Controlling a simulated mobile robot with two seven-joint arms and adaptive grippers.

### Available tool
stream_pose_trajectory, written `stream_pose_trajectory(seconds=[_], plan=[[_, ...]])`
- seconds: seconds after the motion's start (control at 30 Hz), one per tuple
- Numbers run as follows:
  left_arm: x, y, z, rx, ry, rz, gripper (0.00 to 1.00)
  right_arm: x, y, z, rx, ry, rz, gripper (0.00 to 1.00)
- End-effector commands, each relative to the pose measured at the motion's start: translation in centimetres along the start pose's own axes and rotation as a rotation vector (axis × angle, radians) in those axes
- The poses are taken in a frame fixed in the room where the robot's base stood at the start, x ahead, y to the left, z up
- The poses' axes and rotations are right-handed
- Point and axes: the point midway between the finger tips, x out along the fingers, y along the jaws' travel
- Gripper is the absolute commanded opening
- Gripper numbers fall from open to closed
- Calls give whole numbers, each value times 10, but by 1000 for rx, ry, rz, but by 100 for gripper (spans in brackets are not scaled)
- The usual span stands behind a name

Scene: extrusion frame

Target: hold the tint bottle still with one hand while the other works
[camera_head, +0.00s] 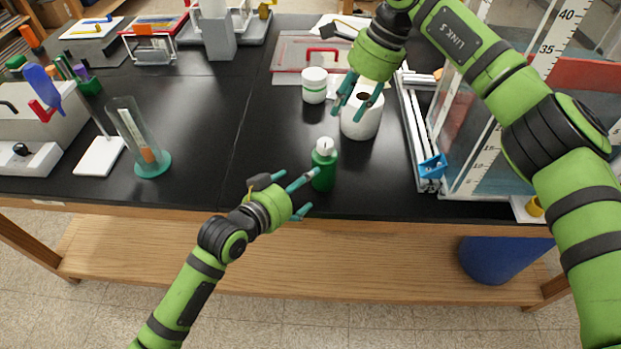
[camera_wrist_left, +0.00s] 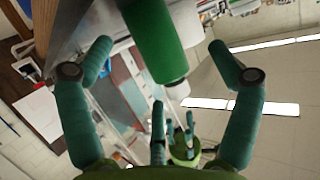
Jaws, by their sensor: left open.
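The tint bottle, a green bottle (camera_head: 323,170) with a white cap, stands upright near the table's front edge. My left gripper (camera_head: 306,192) is open just left of it, its fingers pointing toward the bottle. In the left wrist view the green bottle (camera_wrist_left: 152,38) shows between the two spread fingers (camera_wrist_left: 160,58), with visible gaps on both sides. My right gripper (camera_head: 351,113) has its fingers spread and pointing down at a white roll (camera_head: 361,125) behind the bottle. Whether its fingers touch the roll is unclear.
A white jar with a green band (camera_head: 314,86) stands behind the bottle. A metal rail with a blue clamp (camera_head: 433,166) and a clear graduated tank (camera_head: 480,160) are at right. A clear cylinder (camera_head: 135,135) stands at left. The black tabletop (camera_head: 230,150) between is clear.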

Motion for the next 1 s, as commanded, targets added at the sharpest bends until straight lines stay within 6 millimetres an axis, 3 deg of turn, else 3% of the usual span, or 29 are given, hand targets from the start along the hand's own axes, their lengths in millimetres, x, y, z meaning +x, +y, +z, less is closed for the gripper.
stream_pose_trajectory(seconds=[0.2,0.7,1.0], plan=[[16,14,-14,50,-45,34,91,0,0,0,0,0,0,39],[76,18,-12,52,-51,36,91,0,0,0,0,0,0,39],[87,19,-11,54,-50,36,91,0,0,0,0,0,0,39]])
